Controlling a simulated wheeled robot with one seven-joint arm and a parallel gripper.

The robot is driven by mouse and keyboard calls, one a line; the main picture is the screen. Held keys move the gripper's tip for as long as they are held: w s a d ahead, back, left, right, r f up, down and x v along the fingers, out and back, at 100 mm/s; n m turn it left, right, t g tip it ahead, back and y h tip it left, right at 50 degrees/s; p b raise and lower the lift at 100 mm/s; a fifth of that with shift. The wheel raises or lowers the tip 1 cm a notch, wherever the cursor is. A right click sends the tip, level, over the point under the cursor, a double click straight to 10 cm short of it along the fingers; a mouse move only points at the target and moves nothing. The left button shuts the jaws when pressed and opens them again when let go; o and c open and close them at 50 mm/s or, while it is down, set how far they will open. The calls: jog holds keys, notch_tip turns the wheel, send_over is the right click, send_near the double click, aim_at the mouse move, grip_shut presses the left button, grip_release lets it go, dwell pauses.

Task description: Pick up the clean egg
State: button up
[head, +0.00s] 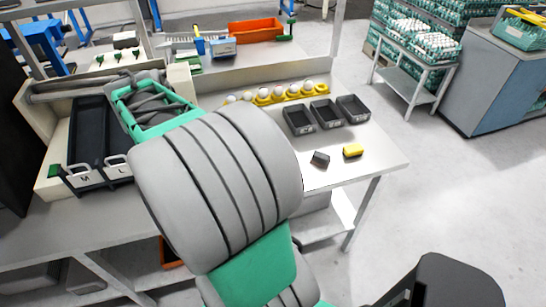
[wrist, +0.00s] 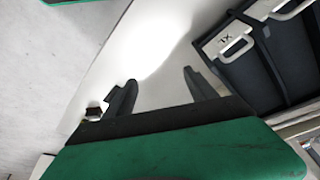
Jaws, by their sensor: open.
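Several pale eggs (head: 308,84) sit in a row on a yellow holder (head: 290,97) toward the back of the table in the head view. They are too small to tell which is clean. No egg shows in the wrist view. My gripper (wrist: 158,77) is open in the wrist view, with nothing between its two dark fingers but a bright white surface beyond. In the head view my arm fills the middle and I cannot make out the fingers.
Three black trays (head: 327,113) stand in front of the eggs' right end. A dark block (head: 321,159) and a yellow sponge (head: 353,151) lie near the table's right edge. A dark bin labelled XL (wrist: 263,62) is right of my fingers. A green frame (head: 118,110) stands left.

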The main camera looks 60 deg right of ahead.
jog(key=s+d+f+m+g, duration=0.25)
jog(key=s+d+m, duration=0.2)
jog(key=d, duration=0.25)
jog(key=s+d+f+m+g, duration=0.1)
jog(key=s+d+f+m, duration=0.3)
jog(key=d, duration=0.4)
jog(key=s+d+f+m+g, duration=0.1)
jog(key=s+d+f+m, duration=0.1)
jog(key=s+d+m, duration=0.4)
jog(key=shift+m, duration=0.25)
jog(key=d+f, duration=0.1)
jog(key=f, duration=0.1)
jog(key=d+f+p, duration=0.1)
jog(key=f, duration=0.2)
jog(key=d+f+p, duration=0.1)
jog(key=f, duration=0.1)
jog(key=shift+s+d+f, duration=0.15)
jog(key=shift+s+f, duration=0.05)
jog(key=shift+s, duration=0.05)
jog(key=c, duration=0.8)
